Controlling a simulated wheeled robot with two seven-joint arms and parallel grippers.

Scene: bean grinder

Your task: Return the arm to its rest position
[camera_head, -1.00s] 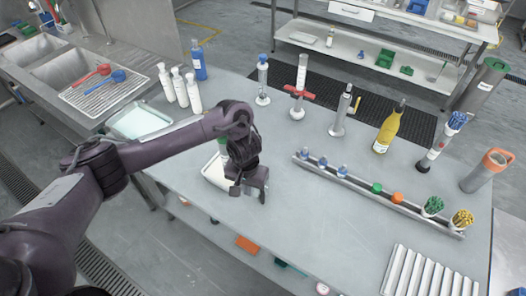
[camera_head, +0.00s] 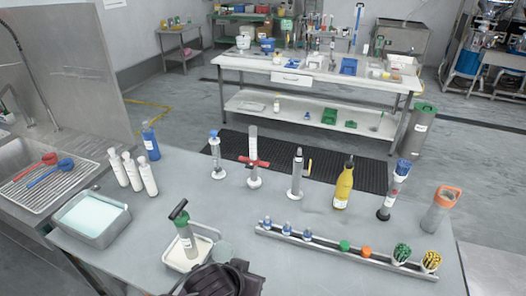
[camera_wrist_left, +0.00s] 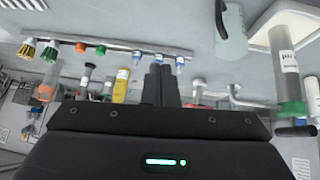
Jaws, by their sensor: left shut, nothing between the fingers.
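My left gripper (camera_wrist_left: 161,84) shows in the left wrist view with its two dark fingers together and nothing between them. In the head view only a dark part of my left arm shows at the bottom edge, just in front of the white tray. The bean grinder (camera_head: 187,238), a clear cylinder with a green collar and black handle, stands in the white tray (camera_head: 205,262). It also shows in the left wrist view (camera_wrist_left: 287,75), at the right and apart from my fingers. My right gripper is out of view.
A long rack (camera_head: 330,249) with small bottles, caps and brush pots lies at right. A yellow bottle (camera_head: 343,188), several stands and white bottles (camera_head: 131,172) stand behind. A tray of pale liquid (camera_head: 91,217) is at left. Bare table lies in the middle.

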